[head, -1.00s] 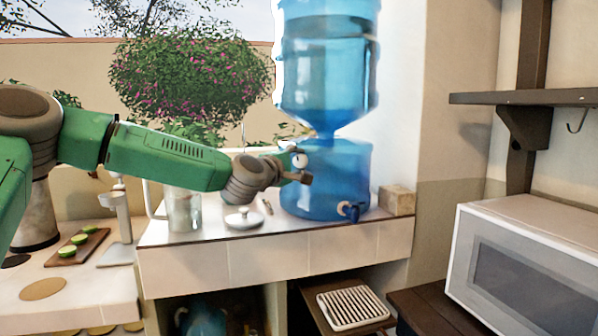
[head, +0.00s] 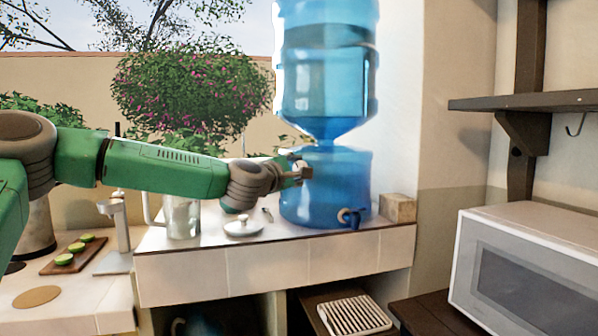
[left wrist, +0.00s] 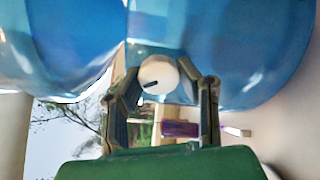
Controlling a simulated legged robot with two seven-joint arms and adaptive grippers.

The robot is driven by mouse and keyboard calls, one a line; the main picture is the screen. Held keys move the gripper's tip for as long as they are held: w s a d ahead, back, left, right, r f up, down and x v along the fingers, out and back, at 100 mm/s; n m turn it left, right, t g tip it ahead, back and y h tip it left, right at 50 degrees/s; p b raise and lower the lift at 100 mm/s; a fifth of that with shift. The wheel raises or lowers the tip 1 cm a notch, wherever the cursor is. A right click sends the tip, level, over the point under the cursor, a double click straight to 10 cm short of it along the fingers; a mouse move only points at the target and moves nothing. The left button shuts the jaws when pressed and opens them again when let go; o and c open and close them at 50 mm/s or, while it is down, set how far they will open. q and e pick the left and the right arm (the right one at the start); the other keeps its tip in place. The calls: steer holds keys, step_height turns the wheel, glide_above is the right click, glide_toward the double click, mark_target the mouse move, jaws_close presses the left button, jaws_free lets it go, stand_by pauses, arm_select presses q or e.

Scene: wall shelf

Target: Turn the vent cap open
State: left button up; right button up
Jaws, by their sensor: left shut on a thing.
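The blue water dispenser has a large bottle (head: 325,75) set upside down on a blue base tank (head: 340,185). The vent cap (left wrist: 158,74) is a small white disc with a dark slot mark on it, between the finger ends in the left wrist view. My left gripper (head: 300,172) reaches in from the left against the tank's upper left side. In the left wrist view my left gripper (left wrist: 160,78) is shut on the cap, one finger on each side. In the head view the fingers hide the cap. My right gripper is not in view.
A tap (head: 352,217) sticks out low on the tank. A microwave (head: 530,270) stands at right under a wall shelf (head: 525,101).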

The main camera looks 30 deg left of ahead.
arm_select(q)
steer(key=o, duration=0.9)
steer(key=shift+f, duration=0.6)
steer(key=shift+o, duration=1.3)
steer(key=shift+s+a+r, duration=0.1)
steer(key=shift+a+r, duration=0.05)
steer(key=shift+r, duration=0.15)
steer(key=s, duration=1.1)
steer(key=shift+s+d+f, duration=0.15)
steer(key=shift+s+d, duration=0.25)
